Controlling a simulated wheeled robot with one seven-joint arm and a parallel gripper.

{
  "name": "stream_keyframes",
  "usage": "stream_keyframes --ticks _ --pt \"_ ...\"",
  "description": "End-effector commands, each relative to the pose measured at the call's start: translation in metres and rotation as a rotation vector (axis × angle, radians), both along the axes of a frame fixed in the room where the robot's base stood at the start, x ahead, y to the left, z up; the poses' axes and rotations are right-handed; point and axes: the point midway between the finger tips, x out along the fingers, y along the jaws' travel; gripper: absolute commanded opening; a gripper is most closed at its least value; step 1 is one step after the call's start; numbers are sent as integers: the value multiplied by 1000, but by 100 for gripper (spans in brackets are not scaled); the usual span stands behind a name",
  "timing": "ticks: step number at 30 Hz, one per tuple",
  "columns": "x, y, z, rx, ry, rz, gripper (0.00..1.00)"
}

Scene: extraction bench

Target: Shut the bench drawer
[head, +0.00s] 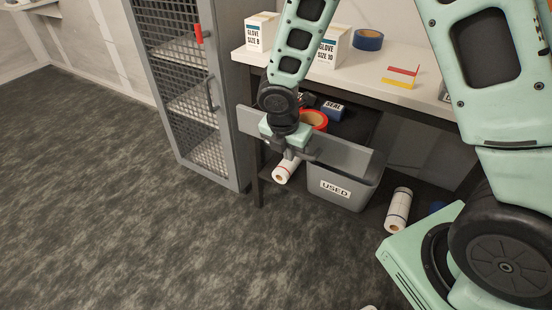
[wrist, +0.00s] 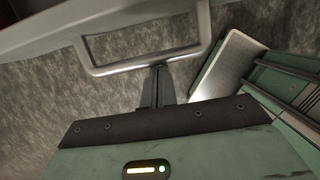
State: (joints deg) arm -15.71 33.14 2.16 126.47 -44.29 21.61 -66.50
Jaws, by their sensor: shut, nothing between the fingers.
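The bench drawer stands out from the bench, with its grey front panel (head: 342,155) facing me. A red tape roll (head: 314,119) and a blue box marked SEAL (head: 333,109) show inside it. My gripper (head: 294,156) is in front of the panel, left of its middle, and partly hides it. In the wrist view the drawer's U-shaped handle (wrist: 144,66) crosses the top. My gripper's shut, empty fingers (wrist: 158,75) reach up to the handle bar. I cannot tell whether they touch it.
The benchtop (head: 400,65) holds glove boxes (head: 261,33), a blue tape roll (head: 369,40) and a red-yellow piece (head: 401,76). A grey USED bin (head: 338,188) and white rolls (head: 398,209) are below. A mesh cabinet (head: 188,92) stands left.

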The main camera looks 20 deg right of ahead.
Motion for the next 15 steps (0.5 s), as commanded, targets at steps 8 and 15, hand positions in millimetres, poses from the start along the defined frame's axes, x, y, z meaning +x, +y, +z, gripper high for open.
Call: stream_keyframes --ticks 8,15 --pt "45 -65 7 -1 1 -7 0" --pt "75 -106 6 -1 1 -4 0"
